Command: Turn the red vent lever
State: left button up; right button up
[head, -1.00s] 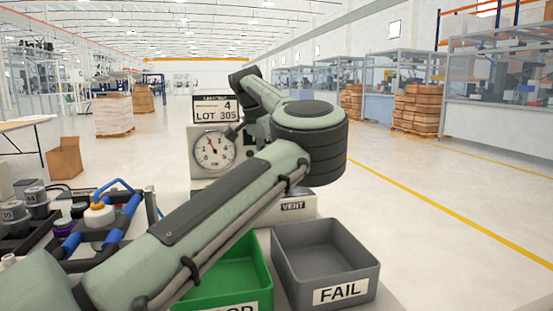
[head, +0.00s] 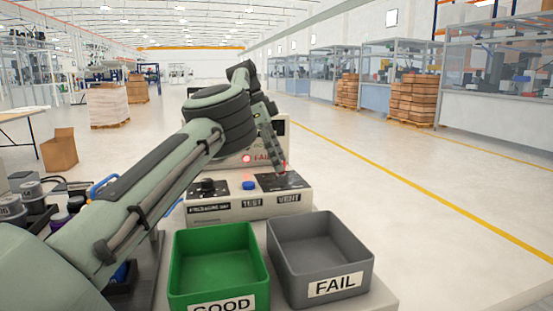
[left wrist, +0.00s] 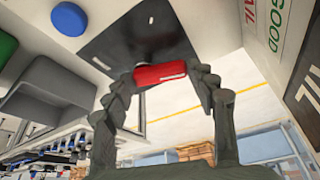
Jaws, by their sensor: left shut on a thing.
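The red vent lever (left wrist: 160,73) lies between the fingertips of my left gripper (left wrist: 158,76) in the left wrist view, over a dark plate (left wrist: 130,38) on the console. In the head view my left gripper (head: 280,172) points down at the right end of the white console (head: 230,211), above the VENT label (head: 289,197). It is shut on the lever, and only a thin red bit of the lever shows there. My right gripper is out of view.
A blue button (head: 249,185) and a black knob (head: 208,186) sit left of the lever. A red FAIL light (head: 246,158) glows behind. A green GOOD bin (head: 177,268) and a grey FAIL bin (head: 361,262) stand in front. My left arm hides part of the bench.

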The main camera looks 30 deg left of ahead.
pick_arm(q)
jog(key=shift+w+d+m, duration=0.1)
jog(key=shift+d+m, duration=0.05)
jog(key=shift+m, duration=0.15)
dwell(0.4)
jog(key=o, duration=1.1)
jog(key=shift+o, duration=0.3)
